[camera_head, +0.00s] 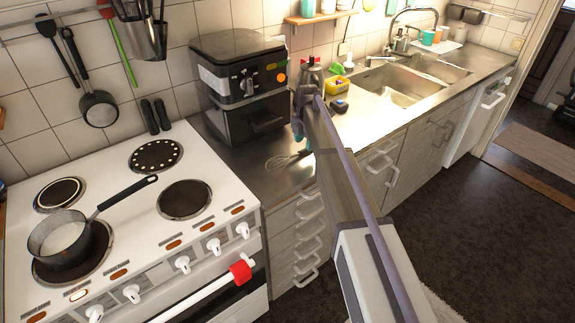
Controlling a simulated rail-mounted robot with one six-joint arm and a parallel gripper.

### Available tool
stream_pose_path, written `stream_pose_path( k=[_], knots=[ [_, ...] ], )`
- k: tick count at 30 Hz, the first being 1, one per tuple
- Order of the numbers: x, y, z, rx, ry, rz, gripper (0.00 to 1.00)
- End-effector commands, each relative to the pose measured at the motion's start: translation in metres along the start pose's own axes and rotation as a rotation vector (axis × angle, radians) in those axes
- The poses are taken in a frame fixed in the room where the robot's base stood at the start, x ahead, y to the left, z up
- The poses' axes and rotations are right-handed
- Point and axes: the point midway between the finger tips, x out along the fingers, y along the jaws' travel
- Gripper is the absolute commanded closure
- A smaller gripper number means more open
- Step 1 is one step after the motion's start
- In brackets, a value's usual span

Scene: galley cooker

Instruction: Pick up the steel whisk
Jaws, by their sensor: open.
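The steel whisk (283,161) lies on the steel counter in front of the black air fryer, its wire loops toward the left. Its right end is close to or behind my arm in this view, so I cannot see the whole handle. My gripper (302,141) points down above the counter, just above and right of the whisk's loops. It is open, with nothing seen between its fingers. The fingers are small and partly covered by my arm, and I cannot tell their exact height over the whisk.
The air fryer (238,85) stands close behind and left of my gripper. A white cooker (140,225) with a saucepan (62,243) is at left. A yellow box (341,86) and dark-blue item (340,106) are at right, before the sink (397,84). Drawers (300,235) are below.

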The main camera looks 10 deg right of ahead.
Motion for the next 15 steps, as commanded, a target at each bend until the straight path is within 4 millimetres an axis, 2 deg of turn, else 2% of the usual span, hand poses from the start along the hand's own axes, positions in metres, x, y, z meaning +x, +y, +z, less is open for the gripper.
stream_pose_path(
  k=[1,4,11,15],
  knots=[
    [0.022,0.001,0.001,0.0,0.0,0.0,0.46],
    [0.036,0.0,0.001,0.0,0.0,0.0,0.46],
    [0.032,0.0,0.001,0.0,0.0,0.0,0.46],
    [0.032,0.0,0.001,0.0,0.0,0.0,0.58]
  ],
)
